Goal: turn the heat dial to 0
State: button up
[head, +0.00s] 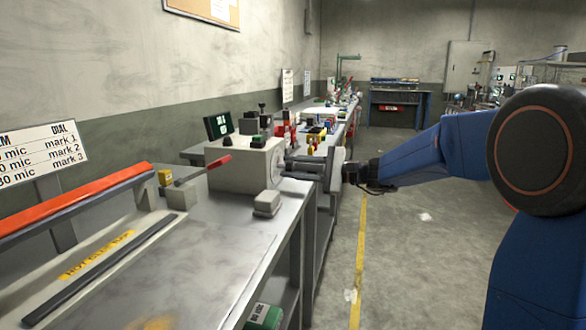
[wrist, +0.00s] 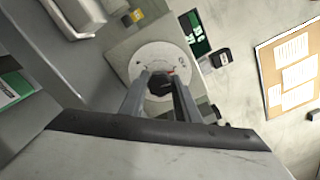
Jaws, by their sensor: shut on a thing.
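The heat dial is a dark knob (wrist: 160,84) on a round pale scale plate (wrist: 150,60) in the wrist view. The plate is on the side of a grey control box (head: 240,165). My gripper (wrist: 161,88) has its two fingers around the knob, one on each side, and is shut on it. A small red mark shows at the knob's upper right edge; the scale's figures are too small to read.
A red-handled lever (head: 218,163) and a small display (head: 218,125) are at the box. A grey block (head: 267,203) lies on the metal bench (head: 205,265) in front of it. A long red bar (head: 75,200) runs along the left.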

jog(key=shift+n, duration=1.1)
jog(key=o, duration=1)
jog(key=shift+o, duration=0.2)
jog(key=v, duration=1.7)
jog(key=shift+d, duration=0.2)
jog(key=shift+s, duration=0.1)
